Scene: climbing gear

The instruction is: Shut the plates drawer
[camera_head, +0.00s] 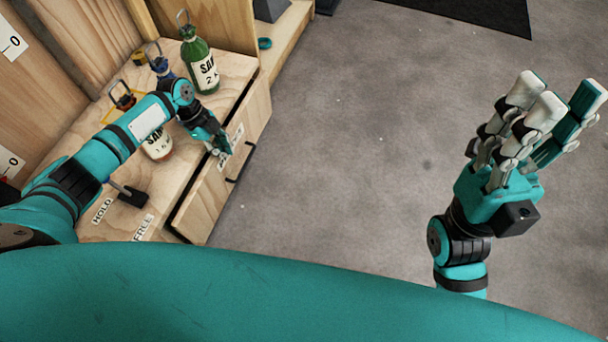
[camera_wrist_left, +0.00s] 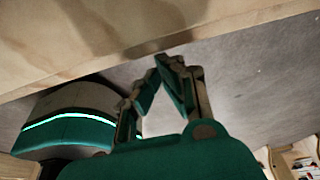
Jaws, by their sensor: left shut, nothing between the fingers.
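The plates drawer (camera_head: 208,205) is a pale wooden front with a black handle (camera_head: 240,165) and a white label. A dark gap shows along its upper edge at the near end, so it stands a little out from the cabinet. My left gripper (camera_head: 222,150) is shut and empty, at the upper part of the drawer front by the label. Contact cannot be told. In the left wrist view its fingertips (camera_wrist_left: 170,64) are close below a wooden surface (camera_wrist_left: 110,40). My right gripper (camera_head: 550,100) is open and empty, over the floor at the right, far from the drawer.
HOLD and FREE labels lie near a black lever (camera_head: 130,196). The grey floor (camera_head: 350,150) before the drawer is clear.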

